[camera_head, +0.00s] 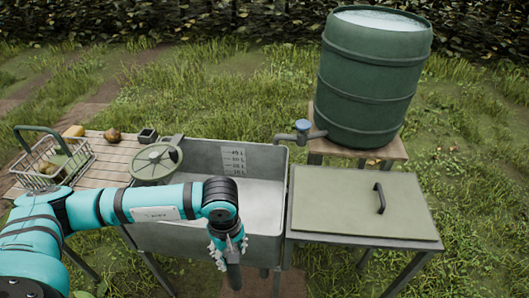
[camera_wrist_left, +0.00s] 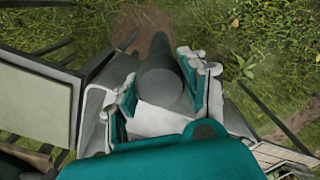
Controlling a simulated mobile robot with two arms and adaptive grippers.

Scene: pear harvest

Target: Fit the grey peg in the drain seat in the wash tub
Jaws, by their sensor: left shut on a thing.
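My left gripper (camera_head: 229,253) is shut on the grey peg (camera_head: 233,277), which points down from its fingers. In the left wrist view the peg (camera_wrist_left: 160,82) sits between the two fingers of the gripper (camera_wrist_left: 160,78). The grey metal wash tub (camera_head: 265,162) stands at centre, open at the top, with volume marks on its back wall. The gripper and peg show over the tub's front side in the head view; I cannot tell whether they are above the rim or in front of it. The drain seat is not visible. My right gripper is not in view.
A barrel (camera_head: 372,85) with a blue-handled tap (camera_head: 302,126) stands on a wooden stand behind right. A lidded bench (camera_head: 340,205) adjoins the tub's right. A round green lid (camera_head: 156,162) lies at the tub's left corner. A slatted table (camera_head: 105,165) holds a wire basket (camera_head: 45,170).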

